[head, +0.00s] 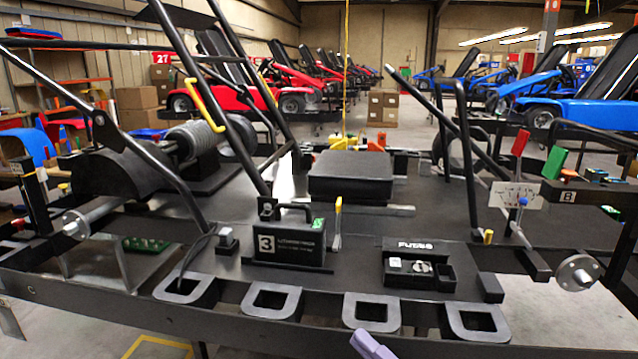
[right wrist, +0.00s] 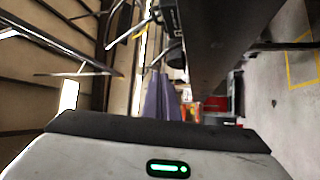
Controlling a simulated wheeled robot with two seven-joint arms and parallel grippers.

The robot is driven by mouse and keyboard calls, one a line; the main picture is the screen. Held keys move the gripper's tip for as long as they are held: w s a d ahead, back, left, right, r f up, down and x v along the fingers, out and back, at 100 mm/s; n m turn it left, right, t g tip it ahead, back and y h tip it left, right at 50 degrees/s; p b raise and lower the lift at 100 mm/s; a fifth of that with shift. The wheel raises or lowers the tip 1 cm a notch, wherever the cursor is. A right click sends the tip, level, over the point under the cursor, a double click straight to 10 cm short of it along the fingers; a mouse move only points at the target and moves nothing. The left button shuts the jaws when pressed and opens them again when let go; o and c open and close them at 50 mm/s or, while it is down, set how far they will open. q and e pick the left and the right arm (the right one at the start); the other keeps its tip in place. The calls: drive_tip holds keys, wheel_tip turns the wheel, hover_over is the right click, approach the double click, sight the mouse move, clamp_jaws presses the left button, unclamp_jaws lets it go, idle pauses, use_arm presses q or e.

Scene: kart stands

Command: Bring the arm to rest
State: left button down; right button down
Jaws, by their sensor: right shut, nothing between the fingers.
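My right gripper (head: 366,342) shows only as a pale purple tip at the bottom edge of the head view, in front of the stand's near edge. In the right wrist view its purple fingers (right wrist: 161,95) are shut together with nothing between them. The long dark side of the stand (right wrist: 215,50) runs close by on the right there. My left gripper is in neither view.
The black kart stand (head: 350,229) fills the foreground, with square loops along its near edge. It bears a box marked 3 (head: 290,248), a small tray (head: 420,272) and slanted bars. Red karts (head: 295,92) and blue karts (head: 590,108) stand behind.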

drive_tip(key=s+d+f+m+h, duration=0.2)
drive_tip(key=f+m+h, duration=0.2)
drive_tip(key=f+m, duration=0.2)
drive_tip(key=s+d+f+m+h, duration=0.2)
drive_tip(key=d+f+m+h, duration=0.15)
drive_tip(key=f+m, duration=0.2)
drive_tip(key=s+d+f+m+g+h, duration=0.2)
drive_tip(key=s+f+m+g+h, duration=0.2)
drive_tip(key=s+f, duration=1.3)
drive_tip(key=f+m+g, duration=0.1)
drive_tip(key=m+g, duration=0.2)
drive_tip(key=m, duration=0.3)
drive_tip(key=shift+s+d+f, duration=0.15)
drive_tip(key=shift+s, duration=0.2)
